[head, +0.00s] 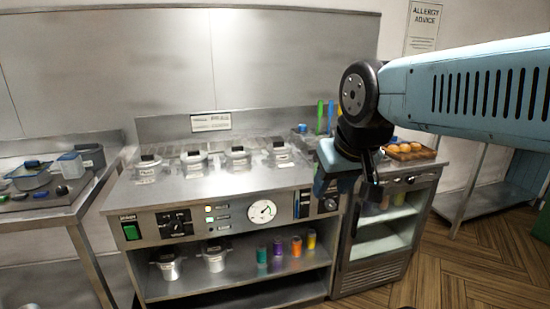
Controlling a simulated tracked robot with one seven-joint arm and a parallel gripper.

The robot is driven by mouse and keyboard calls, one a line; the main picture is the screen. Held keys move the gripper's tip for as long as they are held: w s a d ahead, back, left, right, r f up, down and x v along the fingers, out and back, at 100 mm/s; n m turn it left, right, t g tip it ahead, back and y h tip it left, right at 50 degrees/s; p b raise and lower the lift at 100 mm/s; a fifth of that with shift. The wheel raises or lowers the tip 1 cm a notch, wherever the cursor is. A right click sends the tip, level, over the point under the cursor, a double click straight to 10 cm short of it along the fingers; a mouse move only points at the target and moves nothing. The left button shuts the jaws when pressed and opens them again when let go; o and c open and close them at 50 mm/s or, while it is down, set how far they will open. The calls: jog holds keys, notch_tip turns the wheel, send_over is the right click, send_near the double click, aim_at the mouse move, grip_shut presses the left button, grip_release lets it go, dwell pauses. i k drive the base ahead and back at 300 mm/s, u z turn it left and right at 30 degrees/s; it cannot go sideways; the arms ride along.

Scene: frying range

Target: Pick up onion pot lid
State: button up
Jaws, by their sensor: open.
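A row of several small lidded metal pots stands along the back of the steel range top (222,185). Their lids carry dark knobs and small labels too small to read, so I cannot tell which is the onion pot lid. The pots show at far left (148,170), left of middle (194,163), right of middle (237,159) and far right (280,155). My gripper (347,188) hangs down near the range's front right corner, to the right of the pots and apart from them. It is open, with nothing seen between its fingers.
Lidded pots (168,266) and several coloured shakers (279,247) stand on the shelf below. Green-handled tools (320,117) stand behind my gripper. A tray of round brown items (410,152) is at right. The range top's front strip is clear.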

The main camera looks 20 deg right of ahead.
aim_at(276, 147)
jog(key=z, duration=0.5)
jog(key=i, duration=1.8)
jog(key=u, duration=0.5)
